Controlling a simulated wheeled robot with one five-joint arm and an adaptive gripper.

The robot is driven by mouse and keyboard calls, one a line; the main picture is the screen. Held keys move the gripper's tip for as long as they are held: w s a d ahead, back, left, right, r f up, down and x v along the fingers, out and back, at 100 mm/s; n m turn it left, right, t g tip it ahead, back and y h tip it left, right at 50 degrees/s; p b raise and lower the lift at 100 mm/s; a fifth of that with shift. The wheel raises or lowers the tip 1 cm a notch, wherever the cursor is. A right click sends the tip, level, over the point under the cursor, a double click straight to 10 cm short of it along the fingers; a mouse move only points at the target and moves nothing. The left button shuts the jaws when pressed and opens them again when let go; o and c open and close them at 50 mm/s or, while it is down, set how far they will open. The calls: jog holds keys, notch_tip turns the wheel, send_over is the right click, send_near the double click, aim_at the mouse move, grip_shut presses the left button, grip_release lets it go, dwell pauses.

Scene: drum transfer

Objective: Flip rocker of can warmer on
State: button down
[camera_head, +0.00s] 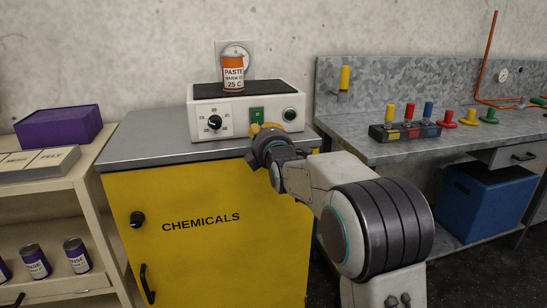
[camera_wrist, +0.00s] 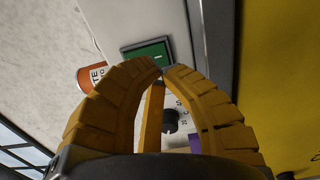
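The can warmer (camera_head: 238,121) is a white box with a dark top, standing on the yellow cabinet. Its green rocker (camera_head: 257,114) sits on the front between a black dial (camera_head: 214,122) and a round dark-green lamp or button (camera_head: 290,114). An orange-topped paste can (camera_head: 233,74) stands on the warmer. My gripper (camera_head: 258,129) is just in front of and below the rocker. In the wrist view, the yellow fingers meet at their tips (camera_wrist: 163,70) with nothing between them, close beside the green rocker (camera_wrist: 146,54), which bears a white line. I cannot tell whether they touch.
The yellow cabinet (camera_head: 203,237) marked CHEMICALS has a clear grey top left of the warmer. A shelf with a purple box (camera_head: 59,127) stands at left. A grey workbench (camera_head: 395,150) with coloured knobs stands at right, above a blue bin (camera_head: 484,202).

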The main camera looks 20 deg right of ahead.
jog(key=s, duration=1)
jog(key=shift+f, duration=0.45)
jog(key=s+r+m+g+p, duration=0.3)
jog(key=s+m+g+p, duration=0.4)
jog(key=s+p, duration=0.6)
jog(key=s+r+m+g+p, duration=0.4)
jog(key=s+m+g+p, duration=0.3)
jog(key=s, duration=1.6)
jog(key=m+p, duration=0.4)
jog(key=p, duration=0.3)
jog(key=shift+g, duration=0.3)
